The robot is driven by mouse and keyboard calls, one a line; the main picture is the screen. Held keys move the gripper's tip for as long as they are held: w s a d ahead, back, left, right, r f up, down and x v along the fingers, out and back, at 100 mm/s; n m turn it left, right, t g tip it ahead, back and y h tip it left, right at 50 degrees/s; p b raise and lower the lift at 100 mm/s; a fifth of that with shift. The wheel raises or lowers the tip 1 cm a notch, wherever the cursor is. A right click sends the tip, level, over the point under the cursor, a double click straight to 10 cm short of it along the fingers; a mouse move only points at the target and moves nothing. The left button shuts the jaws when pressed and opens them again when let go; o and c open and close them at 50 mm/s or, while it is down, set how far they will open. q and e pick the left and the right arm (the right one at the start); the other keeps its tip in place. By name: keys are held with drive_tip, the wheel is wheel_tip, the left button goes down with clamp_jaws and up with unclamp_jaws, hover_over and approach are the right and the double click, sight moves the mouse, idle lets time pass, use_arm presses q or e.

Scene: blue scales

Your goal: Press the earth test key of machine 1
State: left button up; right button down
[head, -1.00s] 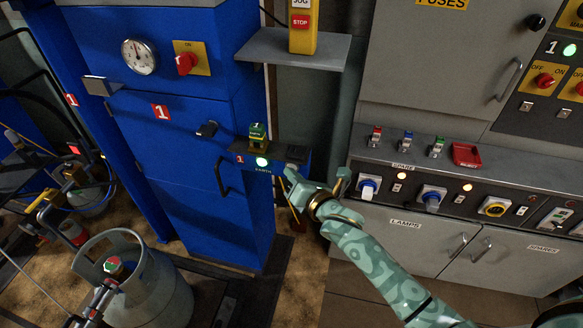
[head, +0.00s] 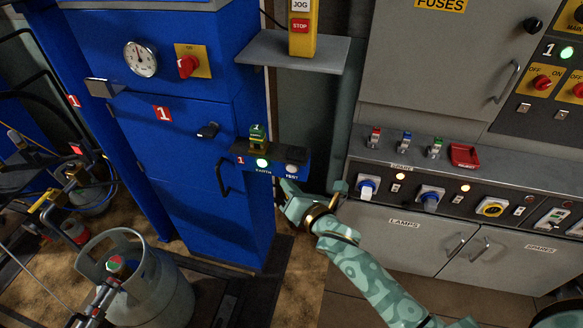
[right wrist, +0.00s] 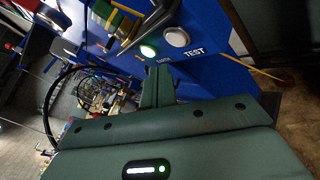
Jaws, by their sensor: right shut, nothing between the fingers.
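The blue cabinet of machine 1 (head: 195,135) bears a small blue key box with a red 1 on its front. On the box, a pale round key labelled TEST (head: 292,169) sits right of a lit green EARTH lamp (head: 262,162). The right wrist view also shows the TEST key (right wrist: 177,37) and the lamp (right wrist: 148,51). My right gripper (head: 287,184) is shut and empty, just below the TEST key in the head view. Its fingers (right wrist: 158,80) point toward the box, apparently apart from the key. My left gripper is not in view.
A green-and-yellow block marked 1 (head: 257,137) stands on the box. A black handle (head: 222,176) is left of it. A grey shelf (head: 292,50) juts out above. A grey switch console (head: 455,185) is at right, and a gas cylinder (head: 150,290) at lower left.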

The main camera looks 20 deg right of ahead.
drive_tip(key=shift+s+a, duration=0.45)
drive_tip(key=shift+s, duration=0.2)
drive_tip(key=shift+s+a, duration=0.4)
drive_tip(key=shift+s, duration=0.2)
